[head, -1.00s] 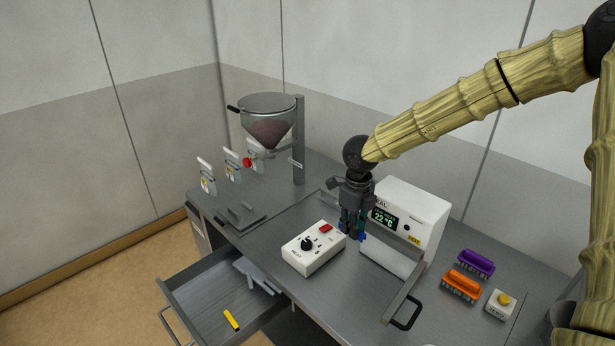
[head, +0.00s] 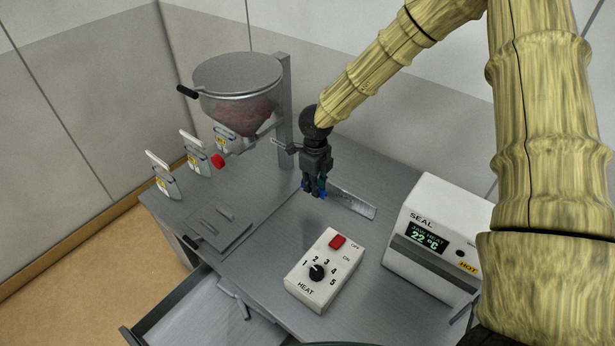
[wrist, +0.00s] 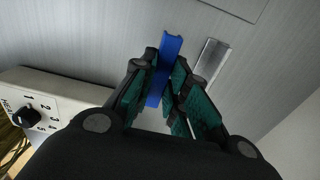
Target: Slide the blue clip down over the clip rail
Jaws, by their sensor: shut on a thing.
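My gripper (head: 315,190) hangs fingers down over the desk, between the hopper and the white heat box. It is shut on the blue clip (wrist: 166,65), a long narrow channel-shaped piece that sticks out past the fingertips in the wrist view. In the head view only small bits of blue show at the fingertips. I cannot tell for certain whether one of these bars is the clip rail.
A flat metal strip (head: 354,202) lies just right of the gripper. The heat box (head: 325,270) stands in front, the sealer (head: 438,235) at right. The hopper (head: 238,90) and several pouches (head: 162,178) stand at left. An open drawer (head: 190,318) juts out in front.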

